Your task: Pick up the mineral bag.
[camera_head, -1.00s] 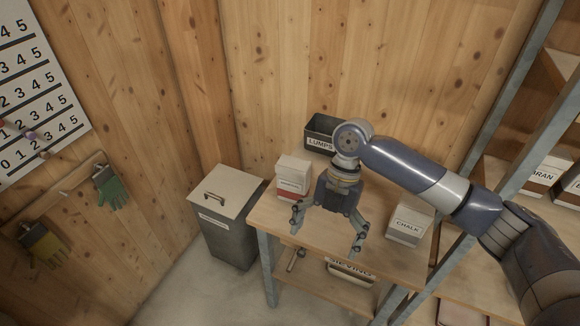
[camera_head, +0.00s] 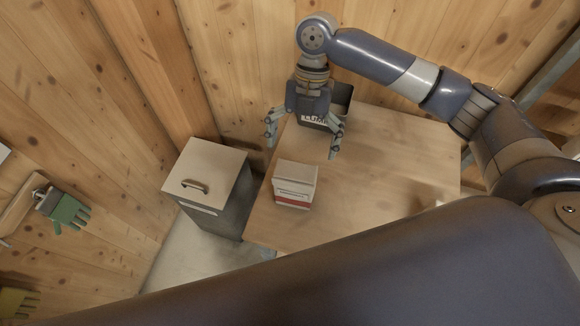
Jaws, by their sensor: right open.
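A small white bag or box with a red band (camera_head: 294,184) stands upright on the wooden table, near its left edge. Its label is too blurred to read, so I cannot confirm that it is the mineral bag. My right gripper (camera_head: 303,146) is open and empty, with its fingers pointing down. In the picture it is just above the white bag, in front of the dark bin, and apart from the bag. My left gripper is not in view.
A dark bin labelled LUMPS (camera_head: 340,96) stands at the table's back, partly behind my gripper. A lidded grey bin (camera_head: 207,178) stands left of the table (camera_head: 372,165). The table's middle is clear. A large dark arm link of mine covers the bottom of the view.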

